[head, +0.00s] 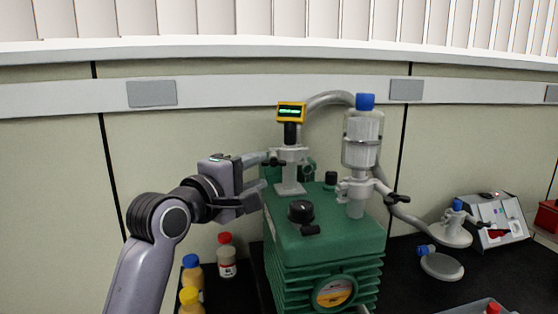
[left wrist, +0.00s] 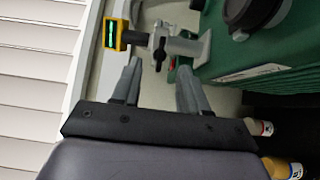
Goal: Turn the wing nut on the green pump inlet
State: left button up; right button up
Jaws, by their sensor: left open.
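The green pump (head: 325,235) stands on the dark bench, with a grey metal inlet fitting (head: 290,172) on its top at the left rear. A small black wing nut (head: 273,158) sticks out from the left side of this fitting. My left gripper (head: 262,173) is open and empty just left of the fitting, its upper finger close to the wing nut. In the left wrist view the wing nut (left wrist: 160,50) lies just beyond and between the two open fingertips (left wrist: 159,66). Contact cannot be told. My right gripper is not in view.
A yellow-framed gauge (head: 291,112) stands above the inlet. A clear filter with a blue cap (head: 362,140) and a second black wing nut (head: 397,199) are on the pump's right. Bottles, one red-capped (head: 226,258), stand at lower left. A white device (head: 495,222) stands at right.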

aim_at(270, 164)
pick_arm(q)
jog(key=shift+p+x, duration=0.7)
jog(key=shift+x, duration=2.65)
jog(key=shift+c, duration=0.3)
grip_shut()
